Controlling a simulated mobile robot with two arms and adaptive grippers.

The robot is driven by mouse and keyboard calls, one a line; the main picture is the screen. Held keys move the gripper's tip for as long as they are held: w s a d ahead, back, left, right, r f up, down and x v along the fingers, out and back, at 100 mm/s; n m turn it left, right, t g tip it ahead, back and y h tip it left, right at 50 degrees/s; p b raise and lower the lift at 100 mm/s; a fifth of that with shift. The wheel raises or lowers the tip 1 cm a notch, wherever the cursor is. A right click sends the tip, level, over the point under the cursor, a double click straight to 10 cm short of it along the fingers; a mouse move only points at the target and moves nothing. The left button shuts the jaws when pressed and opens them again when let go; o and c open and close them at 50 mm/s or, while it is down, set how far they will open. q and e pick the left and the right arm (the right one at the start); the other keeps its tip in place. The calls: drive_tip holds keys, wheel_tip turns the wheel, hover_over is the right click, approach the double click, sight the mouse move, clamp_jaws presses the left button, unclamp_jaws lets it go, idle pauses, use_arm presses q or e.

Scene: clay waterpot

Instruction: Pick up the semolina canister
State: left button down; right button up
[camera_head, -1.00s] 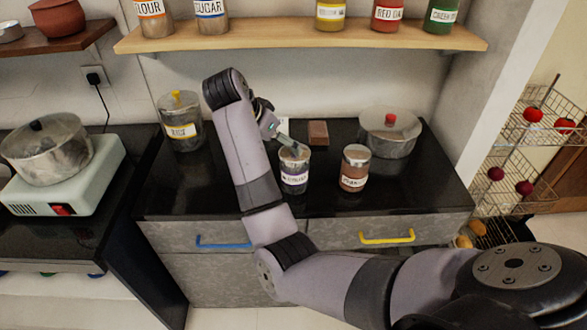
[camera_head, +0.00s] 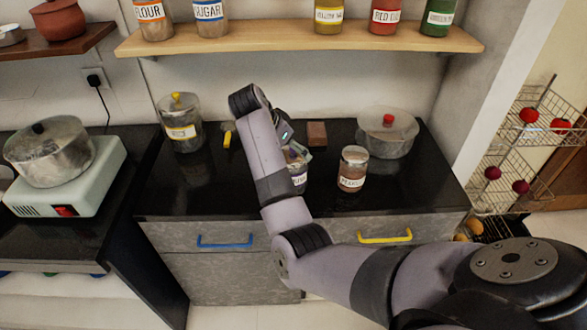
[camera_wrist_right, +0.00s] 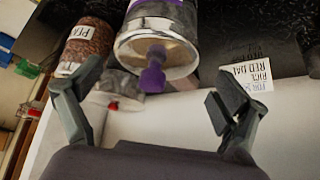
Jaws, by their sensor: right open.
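The canister with the purple label and knob, apparently the semolina (camera_head: 299,178), stands on the black counter, largely hidden behind my right arm. In the right wrist view, its metal rim, purple knob and glass lid (camera_wrist_right: 176,55) face the camera, between and beyond the two fingers. My right gripper (camera_head: 296,153) is open and empty at the canister's top, partly hidden by its own arm. In the wrist view, its fingers (camera_wrist_right: 150,88) are spread wide, one on each side of the knob. Contact is not visible. My left gripper is not in view.
A peanut canister (camera_head: 353,168) stands close on the right. A lidded pot (camera_head: 388,135), a brown block (camera_head: 317,133) and a yellow-knobbed jar (camera_head: 180,125) stand around. A printed card (camera_wrist_right: 255,78) lies nearby. A shelf (camera_head: 300,42) hangs above. The front counter is clear.

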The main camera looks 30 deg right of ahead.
sight(298, 155)
drive_tip(key=shift+s+p+x, duration=0.2)
drive_tip(key=shift+p+x, duration=0.15)
drive_tip(key=shift+x, duration=1)
drive_tip(key=shift+s+p+x, duration=0.15)
drive_tip(key=shift+p+x, duration=0.15)
drive_tip(key=shift+x, duration=1.05)
drive_tip(key=shift+a, duration=0.1)
drive_tip(key=shift+c, duration=0.5)
drive_tip(key=c, duration=1.9)
